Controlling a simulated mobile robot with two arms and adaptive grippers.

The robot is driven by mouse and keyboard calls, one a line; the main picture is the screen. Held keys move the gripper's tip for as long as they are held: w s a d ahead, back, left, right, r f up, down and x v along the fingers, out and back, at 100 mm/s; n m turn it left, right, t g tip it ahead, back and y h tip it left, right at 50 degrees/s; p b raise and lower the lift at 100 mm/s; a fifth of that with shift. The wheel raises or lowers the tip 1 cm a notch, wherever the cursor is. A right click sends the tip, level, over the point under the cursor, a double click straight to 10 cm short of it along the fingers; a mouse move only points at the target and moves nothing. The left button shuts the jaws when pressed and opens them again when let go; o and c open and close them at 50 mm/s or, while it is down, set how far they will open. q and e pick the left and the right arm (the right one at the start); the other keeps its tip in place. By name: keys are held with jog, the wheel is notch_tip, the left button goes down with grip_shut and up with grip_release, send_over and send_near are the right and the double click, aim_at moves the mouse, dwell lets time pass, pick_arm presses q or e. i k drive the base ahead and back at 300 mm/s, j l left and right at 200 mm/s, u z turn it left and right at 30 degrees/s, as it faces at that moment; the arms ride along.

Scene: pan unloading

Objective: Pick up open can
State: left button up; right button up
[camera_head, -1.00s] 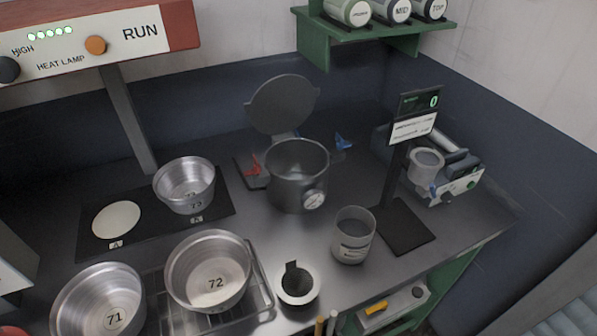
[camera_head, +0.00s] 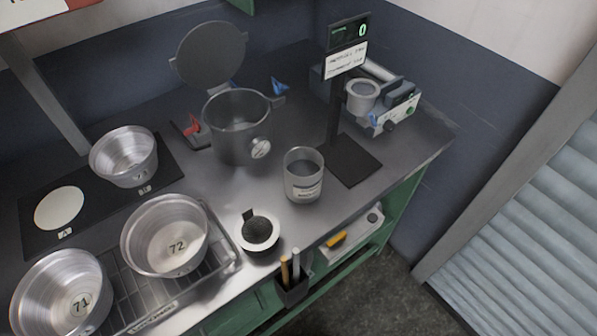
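A grey open can (camera_head: 304,176) with a white label stands upright on the metal worktop, right of the middle. It is left of the black base of the display stand and apart from it. Its open top faces up and the inside looks grey. Neither of my grippers shows in the head view, so nothing is seen touching the can.
A lidded pot (camera_head: 237,130) stands behind the can. Pans marked 71 (camera_head: 62,295) and 72 (camera_head: 164,237), another pan (camera_head: 124,157) and a small dark-mouthed cup (camera_head: 258,233) are to the left. A display stand (camera_head: 345,125) and small machine (camera_head: 372,95) are behind right.

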aim_at(303, 166)
jog(key=k+l+u, duration=0.25)
jog(key=l, duration=0.3)
jog(key=k+l+u, duration=0.3)
jog(key=l, duration=0.15)
